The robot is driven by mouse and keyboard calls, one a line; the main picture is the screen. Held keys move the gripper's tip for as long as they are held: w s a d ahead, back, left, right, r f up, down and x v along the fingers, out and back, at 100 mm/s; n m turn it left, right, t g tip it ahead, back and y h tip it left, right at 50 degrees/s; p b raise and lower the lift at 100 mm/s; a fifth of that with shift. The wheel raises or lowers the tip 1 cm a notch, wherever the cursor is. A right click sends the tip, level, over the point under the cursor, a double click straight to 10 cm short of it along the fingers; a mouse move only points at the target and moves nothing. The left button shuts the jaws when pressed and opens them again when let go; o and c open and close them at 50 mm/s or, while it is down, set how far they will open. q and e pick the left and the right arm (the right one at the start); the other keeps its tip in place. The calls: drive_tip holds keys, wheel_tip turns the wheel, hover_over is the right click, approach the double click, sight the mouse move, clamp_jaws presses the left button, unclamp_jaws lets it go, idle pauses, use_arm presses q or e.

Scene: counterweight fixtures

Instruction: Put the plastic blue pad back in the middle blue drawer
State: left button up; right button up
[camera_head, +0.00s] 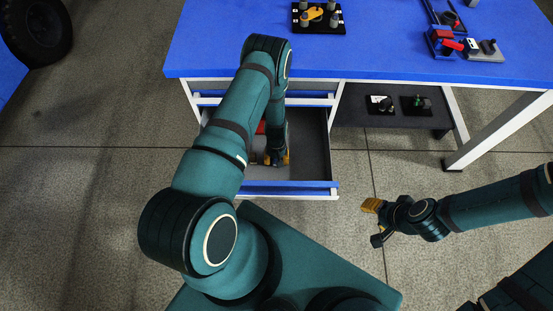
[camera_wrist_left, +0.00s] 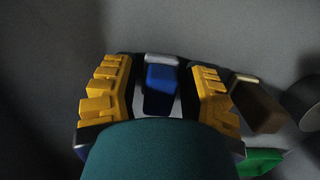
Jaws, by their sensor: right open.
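An open blue-edged drawer (camera_head: 312,184) sticks out below the blue workbench. My left gripper (camera_head: 276,157) reaches down into it. In the left wrist view, the yellow fingers of my left gripper (camera_wrist_left: 160,88) are spread apart. A small blue piece with pale and dark sides (camera_wrist_left: 160,77) shows between them, with a gap on each side. I cannot tell whether it is the blue pad. My arm hides part of the drawer in the head view. My right gripper (camera_head: 373,222) is open and empty above the floor, right of the drawer.
The drawer also holds a red item (camera_head: 260,128), a brown block (camera_wrist_left: 258,106), a grey round item (camera_wrist_left: 302,104) and a green item (camera_wrist_left: 261,161). Fixtures stand on the blue bench top (camera_head: 385,45). A dark shelf (camera_head: 370,119) holds two small fixtures. Floor is clear in front.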

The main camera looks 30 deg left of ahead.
use_arm(q)
drive_tip(key=shift+r, duration=0.1)
drive_tip(key=r+p, duration=0.1)
drive_tip(key=r, duration=0.3)
drive_tip(key=r+p, duration=0.1)
drive_tip(key=r, duration=0.3)
drive_tip(key=w+r+p, duration=0.1)
drive_tip(key=r, duration=0.3)
drive_tip(key=shift+w+a, duration=0.1)
drive_tip(key=shift+a, duration=0.25)
drive_tip(key=s+d+r+m+t+h, duration=0.1)
drive_tip(key=s+d+r+m, duration=0.1)
drive_tip(key=s+d+r, duration=0.3)
drive_tip(key=s+d+r+m+t+h, duration=0.1)
drive_tip(key=s+d+r, duration=0.4)
drive_tip(key=d, duration=0.8)
wheel_tip(320, 180, up, 4)
drive_tip(key=shift+s+f+m+t+h, duration=0.25)
drive_tip(key=shift+s+m+t+h, duration=0.2)
drive_tip(key=shift+m, duration=0.45)
